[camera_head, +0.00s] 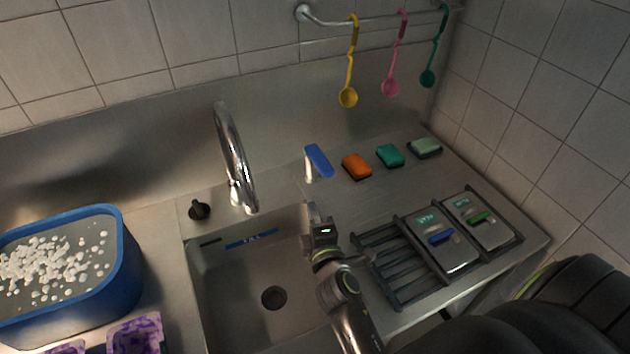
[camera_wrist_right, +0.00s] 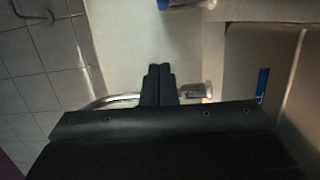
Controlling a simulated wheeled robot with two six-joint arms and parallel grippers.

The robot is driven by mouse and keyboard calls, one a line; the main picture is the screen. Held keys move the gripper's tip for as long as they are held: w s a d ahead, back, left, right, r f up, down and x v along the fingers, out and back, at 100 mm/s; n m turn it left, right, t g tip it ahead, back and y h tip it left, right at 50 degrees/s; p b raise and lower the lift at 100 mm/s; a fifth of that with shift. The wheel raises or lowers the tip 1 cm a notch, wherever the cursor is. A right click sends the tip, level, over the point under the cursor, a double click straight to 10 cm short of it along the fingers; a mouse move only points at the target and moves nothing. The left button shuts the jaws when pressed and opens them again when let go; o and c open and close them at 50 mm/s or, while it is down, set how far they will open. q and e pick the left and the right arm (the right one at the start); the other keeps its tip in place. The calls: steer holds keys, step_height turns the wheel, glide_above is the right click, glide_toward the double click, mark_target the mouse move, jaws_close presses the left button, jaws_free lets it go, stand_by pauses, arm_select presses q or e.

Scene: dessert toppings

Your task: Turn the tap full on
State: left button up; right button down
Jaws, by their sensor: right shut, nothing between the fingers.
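The tap's curved chrome spout (camera_head: 234,155) rises behind the sink basin (camera_head: 225,300); no water stream shows. A black knob (camera_head: 199,209) sits on the counter left of the spout. A blue-topped lever (camera_head: 318,160) on a pale post stands right of the spout; I cannot tell which of the two works the tap. My right gripper (camera_head: 312,205) is shut and empty over the basin's right edge, in front of the blue lever and apart from it. In the right wrist view its closed fingers (camera_wrist_right: 158,85) show, with a blue piece (camera_wrist_right: 185,3) at the top edge. My left gripper is out of view.
A blue tub (camera_head: 120,255) of white bits stands at left. Orange (camera_head: 356,166), teal (camera_head: 390,155) and pale green (camera_head: 425,147) sponges lie right of the lever. A dark rack (camera_head: 395,285) bears two lidded boxes. Coloured spoons hang from a rail (camera_head: 380,20).

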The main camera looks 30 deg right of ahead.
glide_toward(319, 160)
steer(key=w+a, duration=0.4)
steer(key=a, duration=0.1)
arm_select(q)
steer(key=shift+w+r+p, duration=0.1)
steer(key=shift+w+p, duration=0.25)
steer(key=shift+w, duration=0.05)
arm_select(e)
steer(key=d, duration=0.4)
steer(key=shift+w+d+f, duration=0.1)
steer(key=shift+f, duration=0.25)
steer(key=shift+d, duration=0.1)
